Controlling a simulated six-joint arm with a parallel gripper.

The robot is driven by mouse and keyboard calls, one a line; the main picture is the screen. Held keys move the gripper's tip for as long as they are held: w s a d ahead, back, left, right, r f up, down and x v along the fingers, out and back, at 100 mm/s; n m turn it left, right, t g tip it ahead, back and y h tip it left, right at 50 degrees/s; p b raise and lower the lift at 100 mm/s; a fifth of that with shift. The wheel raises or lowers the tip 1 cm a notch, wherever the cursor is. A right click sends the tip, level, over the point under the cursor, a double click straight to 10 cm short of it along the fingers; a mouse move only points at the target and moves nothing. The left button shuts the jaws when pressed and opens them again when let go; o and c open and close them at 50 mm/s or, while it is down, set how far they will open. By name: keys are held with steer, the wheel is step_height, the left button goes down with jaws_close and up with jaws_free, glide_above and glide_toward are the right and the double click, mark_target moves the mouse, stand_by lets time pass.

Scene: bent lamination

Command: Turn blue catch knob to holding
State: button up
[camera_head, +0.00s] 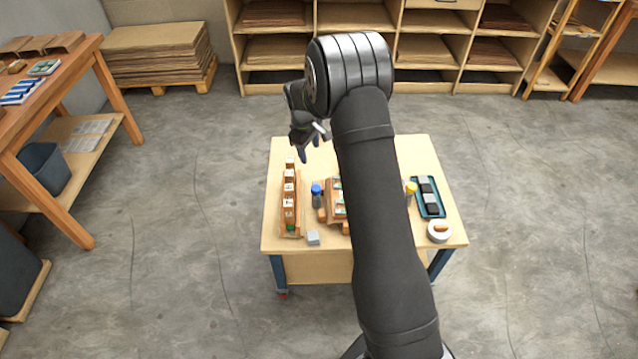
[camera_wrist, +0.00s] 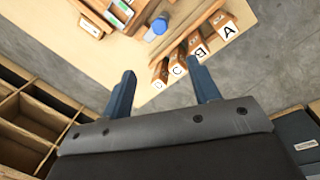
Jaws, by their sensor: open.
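The blue catch knob (camera_head: 316,189) tops a small grey post on the table, between the row of lettered blocks and the wooden fixture (camera_head: 336,205). In the wrist view the blue knob (camera_wrist: 159,25) shows beyond the fingers, near the top middle. My gripper (camera_head: 310,146) is above the far left part of the table, apart from the knob. In the wrist view my gripper (camera_wrist: 162,82) is open, with nothing between its two blue fingers. My arm hides much of the fixture in the head view. Which way the knob is turned cannot be told.
Lettered wooden blocks (camera_wrist: 200,47) stand in a row left of the knob. A yellow knob (camera_head: 411,188), a blue tray (camera_head: 429,211) with dark pieces and a white round dish (camera_head: 438,236) are at right.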

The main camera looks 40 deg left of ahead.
mark_target(316, 188)
steer(key=w+f, duration=0.1)
steer(key=f, duration=0.6)
steer(key=w+f+m+g, duration=0.1)
steer(key=f, duration=0.5)
steer(key=w+f+m, duration=0.1)
steer(key=f, duration=0.6)
steer(key=shift+a+f+g, duration=0.2)
steer(key=shift+f+g, duration=0.1)
steer(key=shift+f, duration=0.05)
steer(key=c, duration=1)
